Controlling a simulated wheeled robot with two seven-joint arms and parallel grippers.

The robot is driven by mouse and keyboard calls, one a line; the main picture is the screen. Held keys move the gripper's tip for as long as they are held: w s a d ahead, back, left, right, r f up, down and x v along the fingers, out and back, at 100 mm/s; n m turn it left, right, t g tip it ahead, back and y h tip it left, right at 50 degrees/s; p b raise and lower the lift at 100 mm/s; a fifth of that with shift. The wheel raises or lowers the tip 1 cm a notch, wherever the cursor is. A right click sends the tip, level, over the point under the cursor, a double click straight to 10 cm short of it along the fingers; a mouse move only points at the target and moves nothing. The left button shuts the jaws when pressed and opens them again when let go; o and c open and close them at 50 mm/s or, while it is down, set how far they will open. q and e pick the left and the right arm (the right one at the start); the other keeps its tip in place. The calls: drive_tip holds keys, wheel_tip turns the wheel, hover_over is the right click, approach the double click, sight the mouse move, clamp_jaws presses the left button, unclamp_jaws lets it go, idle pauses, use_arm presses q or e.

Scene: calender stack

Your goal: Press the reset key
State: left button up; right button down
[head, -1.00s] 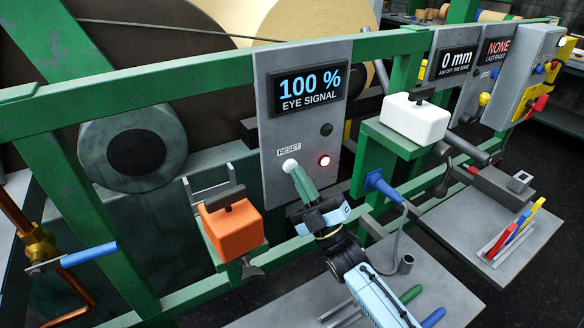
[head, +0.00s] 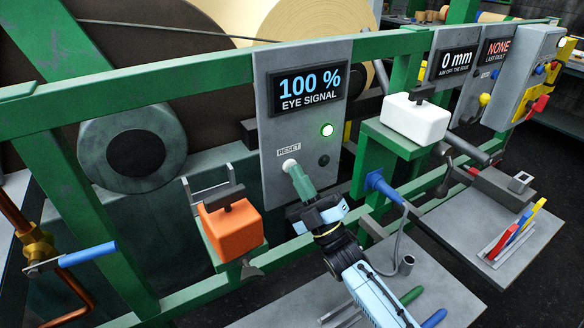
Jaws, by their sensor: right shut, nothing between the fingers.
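The reset key is a round white button (head: 290,165) just below the RESET label (head: 288,150) on the grey panel (head: 275,125). My right gripper (head: 296,171) is shut and empty, its green fingertips close to the key's lower right side. I cannot tell whether the tips touch the key. A green lamp (head: 327,130) is lit on the panel, and the lamp (head: 324,160) below it is dark. The display (head: 309,87) reads 100 % EYE SIGNAL. My left gripper is out of view.
An orange box (head: 232,228) with a dark knob sits left of my right arm. A white box (head: 415,118) stands on a green bracket to the right. Green rails (head: 180,83) cross the frame.

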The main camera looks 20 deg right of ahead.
drive_tip(key=shift+s, duration=0.1)
drive_tip(key=shift+s+d+p, duration=0.15)
drive_tip(key=shift+s+p, duration=0.25)
drive_tip(key=shift+s, duration=0.35)
drive_tip(key=shift+s+d+p, duration=0.2)
drive_tip(key=shift+s+p, duration=0.35)
drive_tip(key=shift+s, duration=0.7)
drive_tip(key=shift+s+d+p, duration=0.15)
drive_tip(key=shift+s+p, duration=0.35)
drive_tip(key=shift+s, duration=0.75)
drive_tip(key=shift+f, duration=0.1)
